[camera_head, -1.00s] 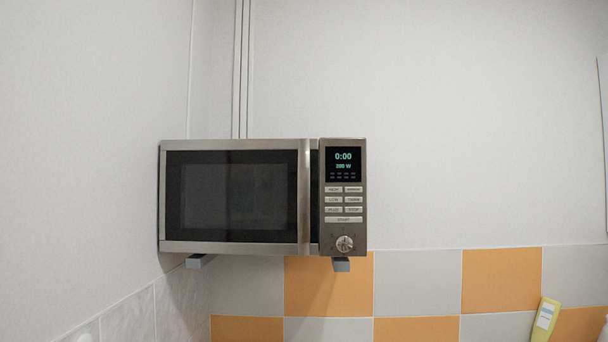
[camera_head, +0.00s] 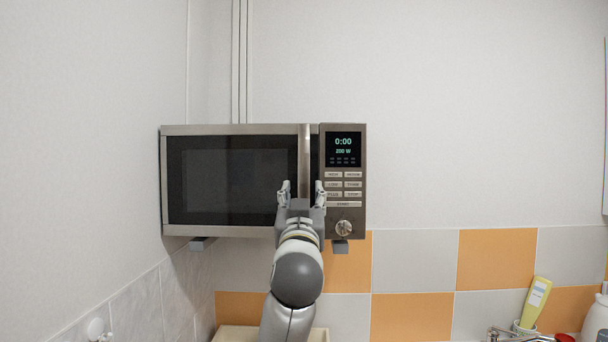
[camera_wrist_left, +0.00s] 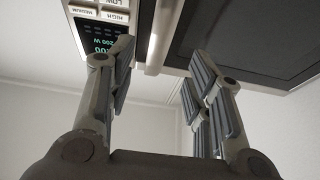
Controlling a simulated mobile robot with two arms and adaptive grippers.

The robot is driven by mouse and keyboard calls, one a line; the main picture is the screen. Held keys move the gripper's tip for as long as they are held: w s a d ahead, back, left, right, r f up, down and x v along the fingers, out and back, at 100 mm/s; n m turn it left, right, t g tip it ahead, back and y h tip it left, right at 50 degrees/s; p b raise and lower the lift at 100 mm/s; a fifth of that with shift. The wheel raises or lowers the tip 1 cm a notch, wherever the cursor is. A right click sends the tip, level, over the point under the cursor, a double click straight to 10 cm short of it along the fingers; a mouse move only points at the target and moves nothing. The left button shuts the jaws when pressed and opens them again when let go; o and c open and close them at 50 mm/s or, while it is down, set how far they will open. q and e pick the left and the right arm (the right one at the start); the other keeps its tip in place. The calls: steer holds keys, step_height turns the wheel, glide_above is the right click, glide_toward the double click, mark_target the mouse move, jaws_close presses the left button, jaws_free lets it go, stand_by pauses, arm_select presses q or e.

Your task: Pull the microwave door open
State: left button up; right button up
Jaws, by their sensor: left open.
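The microwave (camera_head: 230,130) is mounted on the wall, with a dark-windowed door (camera_head: 235,185) that is shut. A vertical metal handle (camera_head: 304,155) runs along the door's right edge, beside the control panel (camera_head: 343,185). My left gripper (camera_head: 303,188) is open in front of the handle's lower part, its fingers on either side of it in the picture. In the left wrist view the handle (camera_wrist_left: 163,35) passes above the gap between the spread fingers (camera_wrist_left: 158,80), apparently clear of them. My right gripper is not in view.
The microwave rests on small brackets (camera_head: 200,244). A yellow bottle (camera_head: 535,302) and a tap (camera_head: 520,335) are at the lower right. A wall is close on the microwave's left. The space right of the microwave is clear.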

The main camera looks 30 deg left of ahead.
mark_target(304, 179)
arm_select(q)
steer(key=p+x, duration=0.4)
steer(key=x, duration=0.4)
steer(key=shift+w+a, duration=0.15)
steer(key=shift+w, duration=0.1)
steer(key=shift+w+a+r+p, duration=0.1)
steer(key=shift+w+a+p, duration=0.1)
steer(key=shift+w+p, duration=0.15)
jaws_close()
